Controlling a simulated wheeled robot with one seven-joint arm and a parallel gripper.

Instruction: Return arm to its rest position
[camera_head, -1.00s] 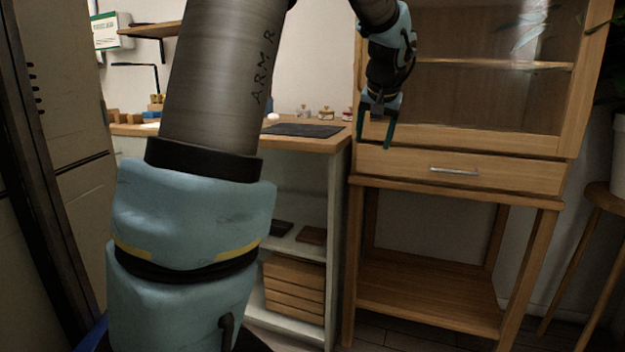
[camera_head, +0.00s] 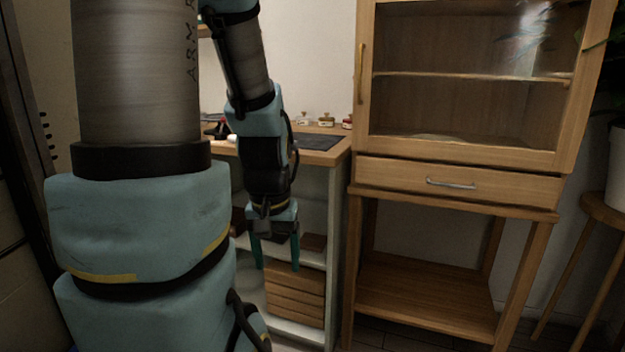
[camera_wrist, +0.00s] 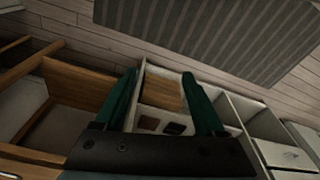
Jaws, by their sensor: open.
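My gripper (camera_head: 275,254) hangs pointing down in the head view, in front of the white shelf unit (camera_head: 339,215). Its two green fingers are apart with nothing seen between them. In the wrist view my gripper (camera_wrist: 172,100) also shows its fingers spread, with the shelf unit (camera_wrist: 234,104) beyond them. My upper arm fills the left of the head view and hides part of the room behind it.
A wooden glass-door cabinet (camera_head: 365,150) with a drawer (camera_head: 400,180) stands right of the arm. A worktop (camera_head: 325,157) with a dark mat (camera_head: 316,142) and small jars (camera_head: 326,120) lies behind. A stool (camera_head: 603,208) is far right. A striped rug (camera_wrist: 215,35) covers floor.

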